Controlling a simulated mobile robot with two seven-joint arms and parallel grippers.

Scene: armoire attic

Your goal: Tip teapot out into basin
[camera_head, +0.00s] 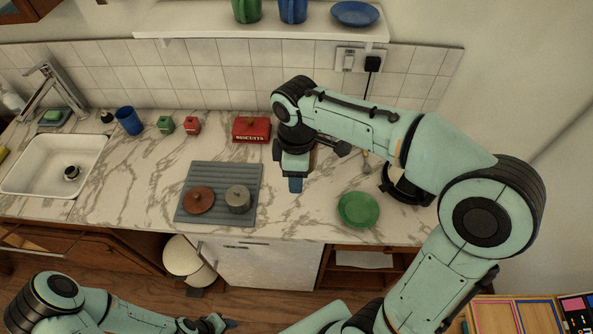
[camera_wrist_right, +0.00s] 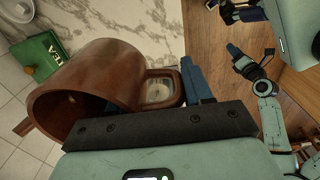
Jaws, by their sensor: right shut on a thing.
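The brown teapot (camera_wrist_right: 105,75) fills the left of the right wrist view, its open mouth facing lower left and a short spout at its left edge. Its loop handle is at the blue fingers of my right gripper (camera_wrist_right: 230,100), which is shut on it. In the head view my right gripper (camera_head: 294,185) is over the counter, right of the grey mat; the teapot is not clear there, probably hidden by the arm. The white basin (camera_head: 35,180) is set into the counter at far left. My left gripper (camera_head: 217,324) is low, in front of the cabinets; its opening is unclear.
The grey mat (camera_head: 216,218) holds a brown lid-like disc (camera_head: 199,199) and a grey lidded pot (camera_head: 238,198). A blue cup (camera_head: 129,121), small canisters and a red biscuit tin (camera_head: 251,130) line the back. A green plate (camera_head: 358,209) lies right. A tap (camera_head: 60,88) overhangs the basin.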

